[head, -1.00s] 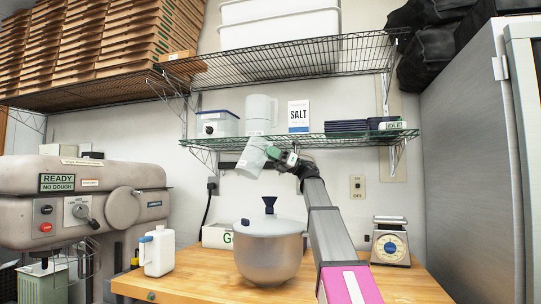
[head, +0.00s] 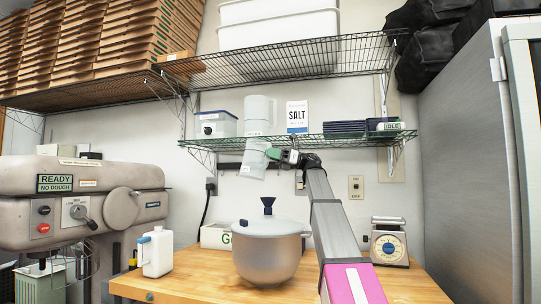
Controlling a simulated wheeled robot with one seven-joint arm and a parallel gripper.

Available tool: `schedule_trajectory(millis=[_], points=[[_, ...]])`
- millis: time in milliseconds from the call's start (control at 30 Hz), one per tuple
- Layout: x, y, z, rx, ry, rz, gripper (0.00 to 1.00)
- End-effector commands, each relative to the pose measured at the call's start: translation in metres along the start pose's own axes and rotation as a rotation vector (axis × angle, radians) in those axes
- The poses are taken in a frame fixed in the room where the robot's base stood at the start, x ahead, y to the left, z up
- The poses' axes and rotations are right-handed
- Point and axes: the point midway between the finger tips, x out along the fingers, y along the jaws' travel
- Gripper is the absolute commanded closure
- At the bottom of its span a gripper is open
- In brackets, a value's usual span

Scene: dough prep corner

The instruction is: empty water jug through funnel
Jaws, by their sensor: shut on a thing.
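A translucent jug (head: 254,159) is held up in front of the wire shelf's edge, tilted slightly. My gripper (head: 272,155) is shut on its right side. Whether water is in it cannot be told. A dark blue funnel (head: 268,205) stands upright in the pale lid (head: 283,228) of a metal bowl (head: 266,263) on the wooden table. The held jug is well above the funnel and slightly left of it in the picture.
The wooden table (head: 400,285) also bears a white jug with a blue cap (head: 158,254) at left and a scale (head: 389,244) at right. The wire shelf (head: 350,138) behind holds another translucent container (head: 259,112) and a salt box (head: 297,115). A mixer (head: 80,202) stands at left.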

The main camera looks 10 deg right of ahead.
Motion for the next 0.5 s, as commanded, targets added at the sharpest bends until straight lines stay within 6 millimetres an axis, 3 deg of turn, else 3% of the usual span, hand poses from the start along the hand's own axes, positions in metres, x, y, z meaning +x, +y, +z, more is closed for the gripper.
schedule_trajectory(millis=[500], points=[[-0.0030,-0.0013,0.0011,-0.020,0.057,0.002,1.00]])
